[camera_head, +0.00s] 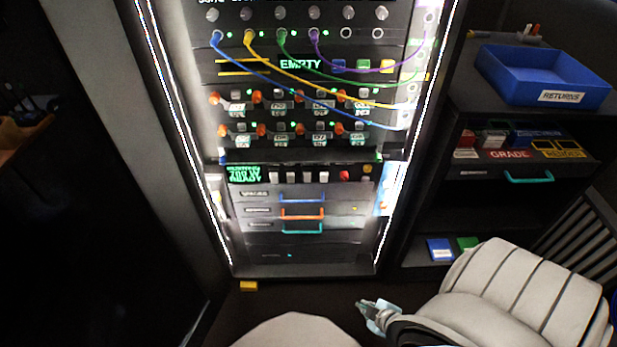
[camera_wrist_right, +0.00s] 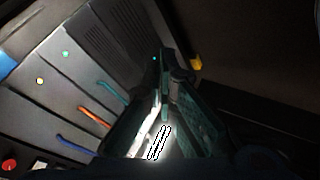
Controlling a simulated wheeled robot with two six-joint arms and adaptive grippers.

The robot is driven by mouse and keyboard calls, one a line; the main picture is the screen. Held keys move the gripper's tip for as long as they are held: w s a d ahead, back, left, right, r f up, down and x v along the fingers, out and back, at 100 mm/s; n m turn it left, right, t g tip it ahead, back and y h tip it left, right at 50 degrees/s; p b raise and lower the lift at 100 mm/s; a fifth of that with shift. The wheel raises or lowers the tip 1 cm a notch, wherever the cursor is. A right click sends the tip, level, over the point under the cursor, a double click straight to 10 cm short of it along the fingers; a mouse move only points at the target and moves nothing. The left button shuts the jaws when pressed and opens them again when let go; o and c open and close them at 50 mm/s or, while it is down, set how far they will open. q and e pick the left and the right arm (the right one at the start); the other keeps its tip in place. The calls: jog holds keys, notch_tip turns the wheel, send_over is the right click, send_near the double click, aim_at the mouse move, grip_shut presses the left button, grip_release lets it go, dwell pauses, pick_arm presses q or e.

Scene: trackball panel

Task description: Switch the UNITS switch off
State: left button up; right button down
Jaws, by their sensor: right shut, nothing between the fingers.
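A control panel (camera_head: 260,172) with a green display sits low in the lit rack. It carries a row of white switches (camera_head: 291,177), a red button (camera_head: 343,175) and a yellow button (camera_head: 367,169). I cannot read which one is the UNITS switch, nor its position. In the right wrist view a white switch (camera_wrist_right: 40,166) and the red button (camera_wrist_right: 9,163) show at the lower left edge. My right gripper (camera_head: 361,303) is shut and empty, low in front of the rack and apart from the panel. It also shows in the right wrist view (camera_wrist_right: 165,65). My left gripper is not in view.
Drawers with blue (camera_head: 301,199), orange (camera_head: 302,215) and teal (camera_head: 301,228) handles lie below the panel. Coloured cables (camera_head: 300,78) hang above it. A yellow block (camera_head: 248,286) lies at the rack's foot. A shelf with a blue RETURNS bin (camera_head: 541,79) stands right.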

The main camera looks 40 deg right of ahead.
aim_at(307, 178)
jog(key=w+d+r+n+t+b, duration=0.3)
jog(key=w+d+n+t, duration=0.1)
jog(key=w, duration=0.5)
pick_arm(q)
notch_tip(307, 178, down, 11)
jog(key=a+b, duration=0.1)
jog(key=b, duration=0.5)
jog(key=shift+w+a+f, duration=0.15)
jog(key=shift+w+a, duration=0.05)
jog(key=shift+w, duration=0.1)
pick_arm(e)
jog(key=w+r+n+t+y, duration=0.2)
jog(key=w+r+n, duration=0.3)
jog(key=r, duration=0.4)
jog(key=w+r+n+t+y, duration=0.2)
jog(key=w+r+n+t, duration=0.3)
jog(key=r, duration=0.4)
jog(key=shift+a+n+y, duration=0.4)
jog(key=shift+a, duration=0.05)
jog(key=shift+w, duration=0.2)
